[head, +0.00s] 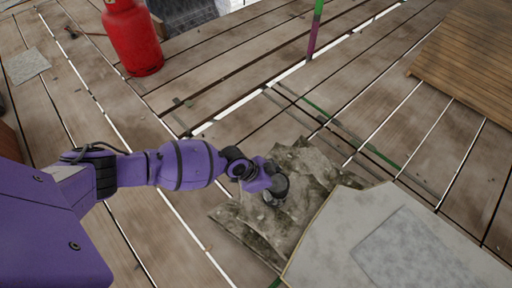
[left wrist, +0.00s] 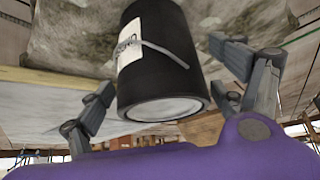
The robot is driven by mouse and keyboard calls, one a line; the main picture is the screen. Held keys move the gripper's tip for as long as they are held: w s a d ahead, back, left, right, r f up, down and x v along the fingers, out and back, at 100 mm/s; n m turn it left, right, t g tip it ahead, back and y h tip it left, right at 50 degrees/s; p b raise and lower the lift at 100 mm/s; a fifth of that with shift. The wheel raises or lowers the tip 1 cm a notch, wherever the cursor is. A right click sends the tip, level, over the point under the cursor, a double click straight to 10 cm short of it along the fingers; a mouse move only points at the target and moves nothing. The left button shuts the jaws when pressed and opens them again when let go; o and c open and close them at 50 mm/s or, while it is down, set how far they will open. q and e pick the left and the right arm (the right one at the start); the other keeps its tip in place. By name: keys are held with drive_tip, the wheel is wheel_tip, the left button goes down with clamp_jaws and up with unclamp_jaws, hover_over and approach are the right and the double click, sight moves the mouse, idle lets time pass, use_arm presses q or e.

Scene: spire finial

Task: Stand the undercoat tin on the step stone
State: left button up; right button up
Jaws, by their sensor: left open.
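The undercoat tin (left wrist: 158,65) is a black cylinder with a white label, a thin grey handle and a pale round end facing the wrist camera. It lies between the spread fingers of my left gripper (head: 274,188), which is open, with a visible gap at the right finger. In the head view the gripper is above a rough, mossy grey stone (head: 240,222); the tin is hard to tell from the dark gripper there. A smooth pale slab (head: 325,235) with a grey patch is beside it. I cannot tell which is the step stone. My right gripper is out of view.
A red gas cylinder (head: 132,38) stands on the plank deck at the upper left. A green and purple pole (head: 314,30) is at the top. A brown slatted panel (head: 465,60) is at the upper right. Gaps run between the planks (head: 225,85).

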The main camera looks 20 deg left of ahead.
use_arm(q)
drive_tip(key=shift+w+r, duration=0.25)
drive_tip(key=shift+r, duration=0.25)
drive_tip(key=p+v, duration=0.4)
drive_tip(key=v, duration=0.7)
drive_tip(key=shift+s+a, duration=0.2)
drive_tip(key=shift+s, duration=0.15)
drive_tip(key=shift+s+r, duration=0.1)
